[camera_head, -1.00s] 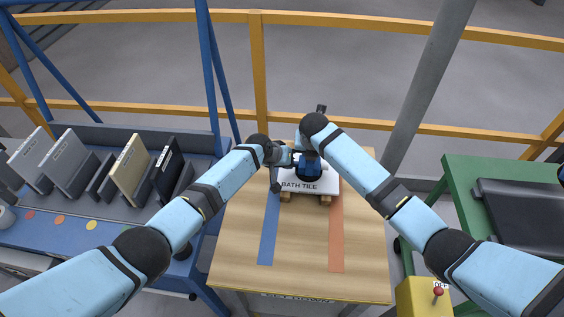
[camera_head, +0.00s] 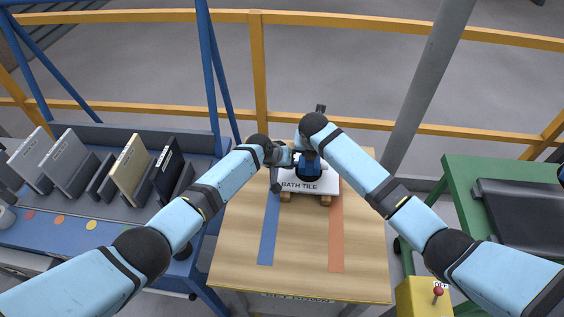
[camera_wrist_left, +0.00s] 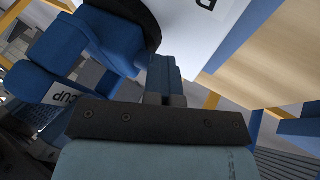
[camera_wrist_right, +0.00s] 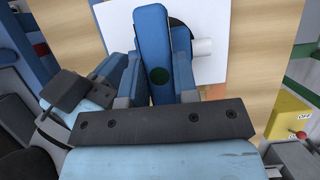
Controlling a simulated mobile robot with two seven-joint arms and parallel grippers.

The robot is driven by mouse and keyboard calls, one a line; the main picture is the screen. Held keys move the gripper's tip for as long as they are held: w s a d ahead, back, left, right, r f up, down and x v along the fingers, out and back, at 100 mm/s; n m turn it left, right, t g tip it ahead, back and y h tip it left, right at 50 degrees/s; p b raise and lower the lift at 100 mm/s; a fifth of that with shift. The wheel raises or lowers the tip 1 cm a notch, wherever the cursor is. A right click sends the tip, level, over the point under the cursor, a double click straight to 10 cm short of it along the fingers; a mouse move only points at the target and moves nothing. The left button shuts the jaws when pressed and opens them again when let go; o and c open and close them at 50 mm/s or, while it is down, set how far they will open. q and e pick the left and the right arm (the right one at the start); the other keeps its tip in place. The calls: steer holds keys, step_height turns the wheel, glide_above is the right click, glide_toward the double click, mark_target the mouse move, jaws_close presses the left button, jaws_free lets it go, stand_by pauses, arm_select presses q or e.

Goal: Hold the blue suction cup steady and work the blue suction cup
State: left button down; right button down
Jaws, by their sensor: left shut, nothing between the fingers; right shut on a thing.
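The blue suction cup (camera_head: 309,167) sits on the white slab lettered "BATH TILE" (camera_head: 319,188), partly hidden by my arms. My right gripper (camera_wrist_right: 157,75) is shut on the cup's blue handle (camera_wrist_right: 151,35), which stands between its fingers. My left gripper (camera_wrist_left: 164,65) is shut with nothing between its fingers. Its tips are close to the cup's blue body (camera_wrist_left: 107,38) and black rim (camera_wrist_left: 145,18); I cannot tell whether they touch. A white label reading "CUP" shows in the left wrist view (camera_wrist_left: 66,96).
The slab rests on wooden blocks (camera_head: 285,197) on a wooden table (camera_head: 300,255) with a blue strip (camera_head: 268,235) and an orange strip (camera_head: 336,240). The table's front is clear. A blue rack (camera_head: 85,215) with several panels stands left, a green bench (camera_head: 462,190) right.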

arm_select(q)
steer(key=shift+s+d+r, duration=0.15)
steer(key=shift+d, duration=0.3)
stand_by(0.3)
steer(key=shift+a, duration=0.5)
steer(key=a, duration=0.2)
steer(key=w+a, duration=0.1)
steer(key=shift+a, duration=0.35)
steer(key=v, duration=0.9)
steer(key=shift+a+r, duration=0.25)
steer(key=shift+a, duration=0.1)
steer(key=shift+s, duration=0.1)
steer(key=shift+a, duration=0.9)
steer(key=shift+w, duration=0.25)
